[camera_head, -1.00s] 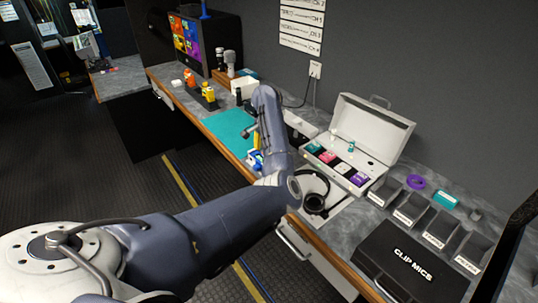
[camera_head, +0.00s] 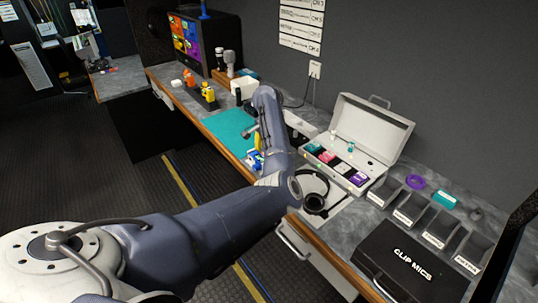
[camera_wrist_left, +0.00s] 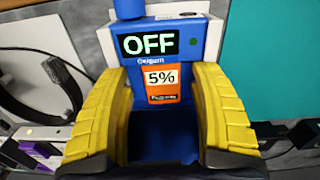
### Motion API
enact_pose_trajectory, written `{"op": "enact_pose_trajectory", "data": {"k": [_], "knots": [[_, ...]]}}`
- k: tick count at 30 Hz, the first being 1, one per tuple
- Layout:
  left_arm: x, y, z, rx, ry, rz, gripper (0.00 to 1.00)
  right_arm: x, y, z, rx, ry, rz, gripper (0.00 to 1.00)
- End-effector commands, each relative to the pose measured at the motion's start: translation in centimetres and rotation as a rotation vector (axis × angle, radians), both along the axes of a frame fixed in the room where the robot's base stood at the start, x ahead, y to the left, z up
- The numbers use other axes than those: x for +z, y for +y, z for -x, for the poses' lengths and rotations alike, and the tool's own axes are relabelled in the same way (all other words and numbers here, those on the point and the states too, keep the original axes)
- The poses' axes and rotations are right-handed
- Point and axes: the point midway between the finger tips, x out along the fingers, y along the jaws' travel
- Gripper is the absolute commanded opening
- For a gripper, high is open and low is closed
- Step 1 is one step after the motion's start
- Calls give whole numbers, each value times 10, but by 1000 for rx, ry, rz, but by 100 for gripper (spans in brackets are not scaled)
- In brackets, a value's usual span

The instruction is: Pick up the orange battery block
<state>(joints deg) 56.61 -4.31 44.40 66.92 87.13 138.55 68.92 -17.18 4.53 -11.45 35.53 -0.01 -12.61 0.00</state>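An orange panel marked 5% (camera_wrist_left: 161,84) shows in the front of a blue device (camera_wrist_left: 205,45) whose display reads OFF. It may be the face of the orange battery block; I cannot tell. My left gripper (camera_wrist_left: 161,72) has yellow fingers spread on either side of the panel, in front of the device. In the head view the left gripper (camera_head: 257,142) is partly hidden by my arm, over the near edge of the teal mat. Another orange object (camera_head: 188,77) stands farther back on the counter. My right gripper is not in view.
The teal mat (camera_head: 225,124) is mostly clear. An open white case (camera_head: 374,134) with several coloured blocks, a headset (camera_head: 313,203), grey bins (camera_head: 411,208) and a black CLIP MICS case (camera_head: 410,262) lie to the right. A yellow object (camera_head: 208,91) stands at the back left.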

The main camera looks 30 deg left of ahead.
Motion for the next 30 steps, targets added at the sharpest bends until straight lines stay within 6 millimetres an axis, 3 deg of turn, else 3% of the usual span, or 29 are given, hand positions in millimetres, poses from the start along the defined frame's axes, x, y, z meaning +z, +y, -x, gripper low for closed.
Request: {"op": "enact_pose_trajectory", "data": {"k": [11, 30], "knots": [[14, 2, -1, 2, -3, -4, 62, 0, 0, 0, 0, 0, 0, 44], [117, 3, -1, 1, -5, -4, 62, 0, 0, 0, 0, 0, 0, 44]]}}
